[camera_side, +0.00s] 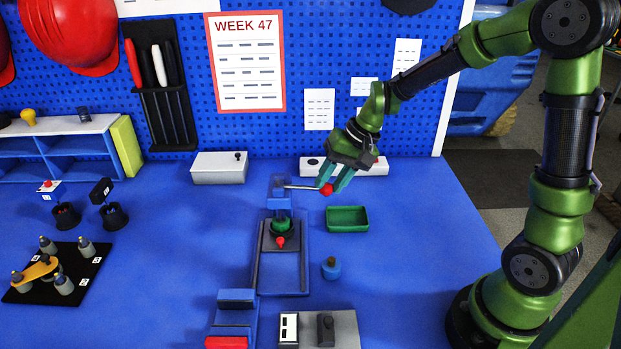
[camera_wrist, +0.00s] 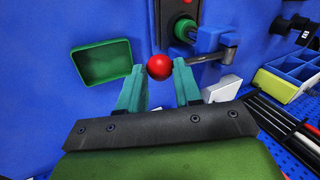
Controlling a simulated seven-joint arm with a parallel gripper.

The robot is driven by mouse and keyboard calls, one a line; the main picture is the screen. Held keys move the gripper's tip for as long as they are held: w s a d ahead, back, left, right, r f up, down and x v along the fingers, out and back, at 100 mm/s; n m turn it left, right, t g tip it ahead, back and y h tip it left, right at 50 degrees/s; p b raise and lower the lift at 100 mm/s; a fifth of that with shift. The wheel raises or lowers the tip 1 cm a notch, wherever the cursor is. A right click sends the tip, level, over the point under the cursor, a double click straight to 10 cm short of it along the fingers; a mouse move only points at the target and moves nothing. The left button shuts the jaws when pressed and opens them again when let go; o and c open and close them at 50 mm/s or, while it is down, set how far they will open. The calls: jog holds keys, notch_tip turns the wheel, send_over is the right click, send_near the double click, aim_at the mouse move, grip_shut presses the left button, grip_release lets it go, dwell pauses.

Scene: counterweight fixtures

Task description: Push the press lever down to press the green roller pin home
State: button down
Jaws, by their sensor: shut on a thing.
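The press lever (camera_side: 301,187) is a thin metal rod ending in a red ball knob (camera_side: 326,189). It sticks out to the right from the blue press (camera_side: 279,201) and looks close to level. My gripper (camera_side: 334,184) is at the knob, its teal fingers shut on it. In the wrist view the red knob (camera_wrist: 159,67) sits between the two fingertips, with the lever rod (camera_wrist: 207,57) running right to the press. A green round part (camera_side: 281,225), likely the roller pin, sits under the press head; it also shows in the wrist view (camera_wrist: 185,30). How deep it sits is unclear.
A green tray (camera_side: 347,219) lies below my gripper, to the right of the press. A small blue round item (camera_side: 331,268) stands in front of it. A white box (camera_side: 219,168) stands behind left, near the pegboard. The table at right is clear.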

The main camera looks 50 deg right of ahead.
jog(key=shift+s+a+f, duration=0.15)
jog(key=shift+f, duration=0.45)
jog(key=c, duration=0.8)
grip_release()
jog(key=shift+r, duration=0.1)
jog(key=v, duration=1.7)
jog(key=shift+w+d+r, duration=0.2)
jog(key=shift+w+r, duration=0.05)
jog(key=shift+r, duration=0.1)
